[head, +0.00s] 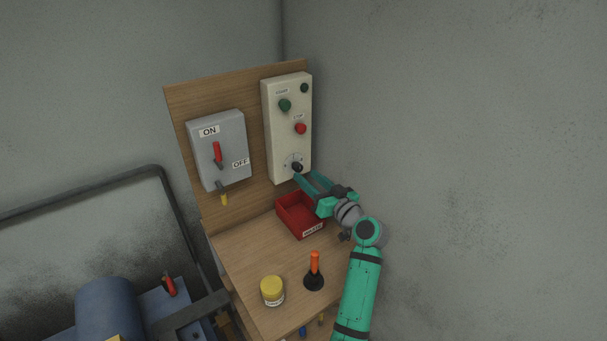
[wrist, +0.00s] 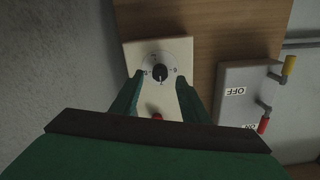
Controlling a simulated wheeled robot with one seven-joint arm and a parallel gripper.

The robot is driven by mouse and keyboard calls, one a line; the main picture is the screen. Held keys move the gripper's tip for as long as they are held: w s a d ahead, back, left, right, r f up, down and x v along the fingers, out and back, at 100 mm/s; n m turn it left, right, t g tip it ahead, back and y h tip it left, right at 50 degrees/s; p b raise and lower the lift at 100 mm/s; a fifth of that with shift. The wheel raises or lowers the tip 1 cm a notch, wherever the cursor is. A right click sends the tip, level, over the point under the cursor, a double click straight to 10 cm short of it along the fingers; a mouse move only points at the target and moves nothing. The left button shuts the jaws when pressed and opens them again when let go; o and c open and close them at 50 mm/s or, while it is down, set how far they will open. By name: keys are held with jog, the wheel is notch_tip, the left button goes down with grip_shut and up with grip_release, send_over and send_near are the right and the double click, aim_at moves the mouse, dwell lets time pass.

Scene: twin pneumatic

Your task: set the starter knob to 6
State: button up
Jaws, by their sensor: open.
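The starter box (head: 283,125) is a cream panel on the wooden board, with a green button (head: 285,105) and a red button (head: 301,128) above the knob. The black starter knob (head: 297,167) sits on a round pale dial near the bottom of the box. In the wrist view the knob (wrist: 159,73) shows on its dial (wrist: 150,64), and the dial marks are too small to read. My gripper (head: 305,176) is open at the lower part of the box. In the wrist view its fingers (wrist: 158,82) stand either side of the knob, with visible gaps, apart from it.
A grey switch box (head: 219,150) with a red lever is left of the starter box. A red tray (head: 298,217) stands below my gripper. A yellow-lidded jar (head: 272,291) and an orange-handled tool (head: 314,268) stand on the bench. A grey wall is close on the right.

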jog(key=v, duration=0.6)
jog(key=shift+s+d, duration=0.2)
jog(key=shift+s, duration=0.15)
jog(key=shift+d, duration=0.1)
